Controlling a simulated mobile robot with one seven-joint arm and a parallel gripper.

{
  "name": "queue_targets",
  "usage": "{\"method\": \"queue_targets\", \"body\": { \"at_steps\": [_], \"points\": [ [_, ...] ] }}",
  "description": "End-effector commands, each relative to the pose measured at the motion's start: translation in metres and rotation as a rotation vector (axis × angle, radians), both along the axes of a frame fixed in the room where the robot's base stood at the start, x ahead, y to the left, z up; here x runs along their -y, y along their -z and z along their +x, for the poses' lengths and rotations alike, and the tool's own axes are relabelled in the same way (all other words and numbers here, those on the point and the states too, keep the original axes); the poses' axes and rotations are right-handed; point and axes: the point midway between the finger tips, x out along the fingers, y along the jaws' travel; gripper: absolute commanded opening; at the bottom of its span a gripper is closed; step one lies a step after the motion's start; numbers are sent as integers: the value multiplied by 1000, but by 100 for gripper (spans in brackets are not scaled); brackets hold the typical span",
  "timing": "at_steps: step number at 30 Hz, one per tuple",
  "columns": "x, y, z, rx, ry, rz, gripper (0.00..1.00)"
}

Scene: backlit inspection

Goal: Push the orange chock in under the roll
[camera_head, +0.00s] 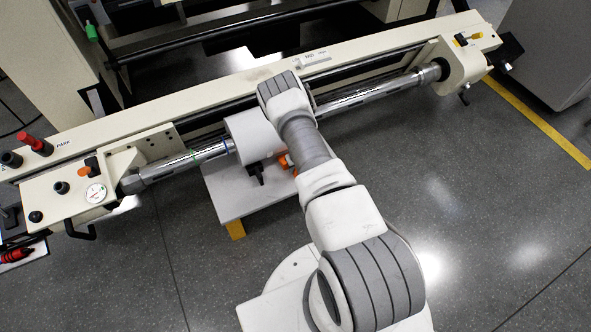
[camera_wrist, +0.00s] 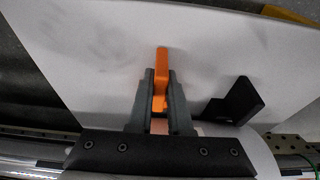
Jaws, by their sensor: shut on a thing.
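The roll (camera_head: 252,136) is a pale cylinder on the long metal shaft, above a grey platform (camera_head: 228,203). The orange chock (camera_head: 284,162) shows beside my arm, low at the roll's right end. In the wrist view, my gripper (camera_wrist: 161,84) is shut on the orange chock (camera_wrist: 162,62), whose narrow end sticks out past the fingertips. A black chock-like bracket (camera_wrist: 237,102) stands on the platform to the right; it also shows under the roll in the head view (camera_head: 257,172). My arm hides the gripper in the head view, and the contact between chock and roll is hidden.
The cream machine beam (camera_head: 205,95) runs behind the shaft (camera_head: 365,93), with an end housing (camera_head: 125,165) at left holding knobs and a gauge. A yellow leg (camera_head: 236,229) supports the platform. The floor (camera_head: 470,190) to the right is clear.

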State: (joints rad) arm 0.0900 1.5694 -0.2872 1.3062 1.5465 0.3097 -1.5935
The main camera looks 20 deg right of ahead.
Motion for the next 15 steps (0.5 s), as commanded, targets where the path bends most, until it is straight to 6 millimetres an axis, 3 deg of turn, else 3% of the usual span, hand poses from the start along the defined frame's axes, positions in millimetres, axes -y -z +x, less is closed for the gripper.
{"method": "queue_targets", "body": {
  "at_steps": [15],
  "points": [
    [0,-1,14,2,-2,0,0]
  ]
}}
